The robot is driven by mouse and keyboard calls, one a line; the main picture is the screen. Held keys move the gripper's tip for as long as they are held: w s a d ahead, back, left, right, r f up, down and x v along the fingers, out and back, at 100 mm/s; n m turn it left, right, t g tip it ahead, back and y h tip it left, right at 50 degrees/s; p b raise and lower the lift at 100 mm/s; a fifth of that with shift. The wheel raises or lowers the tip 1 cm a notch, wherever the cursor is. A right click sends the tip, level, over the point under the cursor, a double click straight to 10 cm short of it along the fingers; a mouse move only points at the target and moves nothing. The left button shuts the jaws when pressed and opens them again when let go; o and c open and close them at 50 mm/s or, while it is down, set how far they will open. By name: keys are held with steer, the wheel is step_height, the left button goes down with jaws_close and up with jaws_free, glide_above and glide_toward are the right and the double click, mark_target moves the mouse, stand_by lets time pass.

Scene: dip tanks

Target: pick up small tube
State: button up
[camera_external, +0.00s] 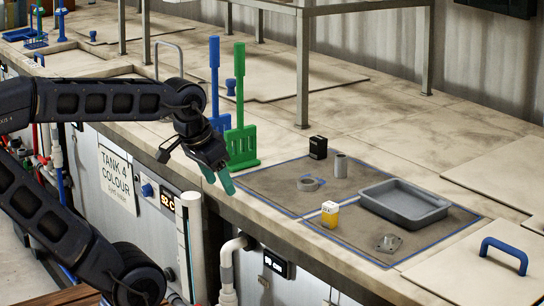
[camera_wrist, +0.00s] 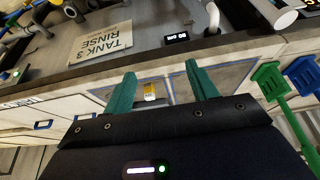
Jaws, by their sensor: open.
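The small tube (camera_external: 340,165) is a short grey cylinder standing upright on the brown outlined mat (camera_external: 285,198), near its back edge. My gripper (camera_external: 218,178), with teal fingers, is open and empty. It hangs at the counter's front edge, left of the mat and well apart from the tube. In the wrist view my gripper (camera_wrist: 162,85) shows its two fingers spread, with a small yellow-and-white box (camera_wrist: 150,91) seen between them. I cannot make out the tube in the wrist view.
On the mat are a grey ring (camera_external: 308,184), a black box (camera_external: 318,147), the yellow-and-white box (camera_external: 330,215), a flanged grey part (camera_external: 388,243) and a grey tray (camera_external: 435,213). Green (camera_external: 242,145) and blue (camera_external: 215,75) paddles stand close beside my gripper. A metal frame post (camera_external: 303,70) rises behind.

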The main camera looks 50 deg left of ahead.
steer(key=w+a+r+m, duration=0.1)
steer(key=w+r, duration=0.3)
steer(key=w, duration=0.9)
steer(key=m+h, duration=0.2)
steer(key=m, duration=0.1)
glide_toward(343, 163)
steer(key=w+a, duration=0.2)
steer(key=x, duration=0.7)
steer(key=s+x, duration=0.1)
steer(key=x, duration=0.2)
steer(key=shift+w+d+f, duration=0.15)
steer(key=shift+d+f, duration=0.15)
steer(key=shift+f, duration=0.15)
steer(key=c, duration=1.1)
steer(key=shift+r, duration=0.1)
